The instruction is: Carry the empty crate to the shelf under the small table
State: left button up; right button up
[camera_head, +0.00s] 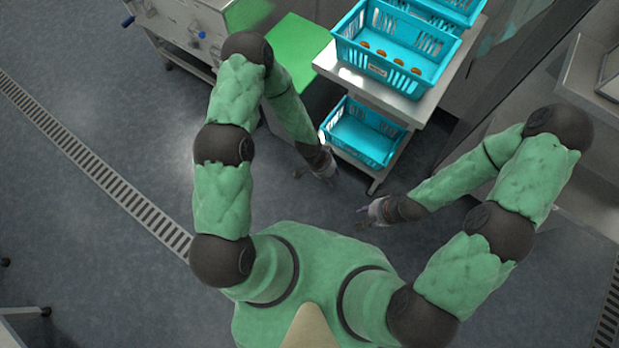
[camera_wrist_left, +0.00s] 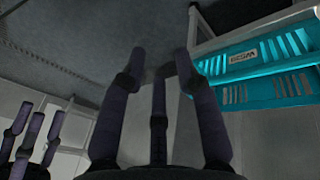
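An empty blue crate (camera_head: 352,149) sits low under the top of the small table (camera_head: 410,108), on the lower shelf (camera_head: 372,170). It seems level, with its near side close to the shelf's edge. The left wrist view shows a labelled blue crate wall (camera_wrist_left: 262,92) at the right; it seems to be this crate. My left gripper (camera_head: 327,172) is open and empty, just below and left of the crate, apart from it. Its spread fingers (camera_wrist_left: 160,65) show in the left wrist view. My right gripper (camera_head: 366,211) is empty and seems open, in front of the table; it also shows in the left wrist view (camera_wrist_left: 38,125).
Another blue crate (camera_head: 345,52) with several brown dates stands on the tabletop, with a further blue crate (camera_head: 466,8) behind it. A green-topped surface (camera_head: 296,45) and a steel machine (camera_head: 190,30) stand at the left. The floor before the table is clear.

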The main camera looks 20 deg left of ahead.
pick_arm(q)
jog(key=s+a+r+n, duration=0.2)
jog(key=s+r+n, duration=0.1)
jog(key=s+n, duration=0.1)
jog(key=s+a+r+n, duration=0.2)
jog(key=s+r+n, duration=0.1)
jog(key=s+n, duration=0.2)
jog(key=shift+s+a, duration=0.4)
jog(key=shift+s, duration=0.75)
